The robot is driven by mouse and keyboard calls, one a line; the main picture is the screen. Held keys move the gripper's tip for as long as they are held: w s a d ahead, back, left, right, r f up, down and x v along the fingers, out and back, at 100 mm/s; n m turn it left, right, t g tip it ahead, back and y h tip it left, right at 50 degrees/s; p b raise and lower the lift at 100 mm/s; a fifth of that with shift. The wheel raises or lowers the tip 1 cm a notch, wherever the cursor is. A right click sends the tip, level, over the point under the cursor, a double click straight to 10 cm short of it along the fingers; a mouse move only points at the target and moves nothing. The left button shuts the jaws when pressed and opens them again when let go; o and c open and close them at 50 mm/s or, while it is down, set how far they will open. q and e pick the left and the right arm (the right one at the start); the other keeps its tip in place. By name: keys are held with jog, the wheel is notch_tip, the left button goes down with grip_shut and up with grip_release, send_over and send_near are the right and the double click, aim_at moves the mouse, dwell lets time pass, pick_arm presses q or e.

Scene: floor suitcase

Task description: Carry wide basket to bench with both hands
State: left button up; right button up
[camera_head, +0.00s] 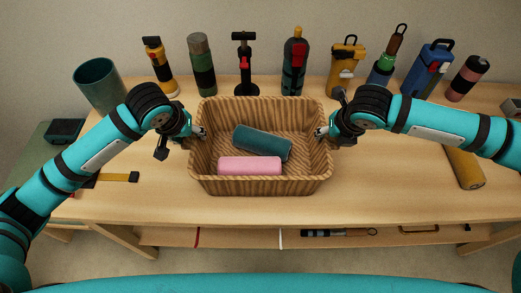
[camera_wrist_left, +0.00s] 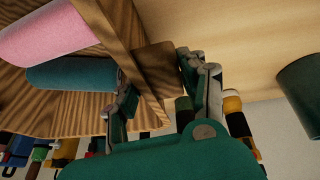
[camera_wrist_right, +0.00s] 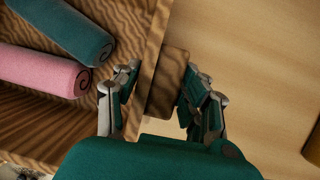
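The wide basket (camera_head: 260,186) is a brown woven box with an open top, upright over the wooden bench (camera_head: 390,185). It holds a teal roll (camera_head: 262,143) and a pink roll (camera_head: 250,166). My left gripper (camera_head: 198,132) is at its left side; the left wrist view shows one finger inside the wall and one outside, closed on the block-like side handle (camera_wrist_left: 152,68). My right gripper (camera_head: 322,131) is at its right side, fingers likewise closed around the wall and handle (camera_wrist_right: 167,85). Whether the basket's underside touches the bench is hard to tell.
Several bottles, flashlights and tools stand along the back, including a grey-green bottle (camera_head: 201,65) and a red-black bottle (camera_head: 294,65). A dark green cup (camera_head: 98,85) is at the back left, a tan cylinder (camera_head: 465,167) at the right. A lower shelf (camera_head: 260,237) holds tools.

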pick_arm(q)
grip_shut()
pick_arm(e)
grip_shut()
pick_arm(q)
jog(key=shift+r, duration=0.1)
pick_arm(e)
jog(key=shift+r, duration=0.1)
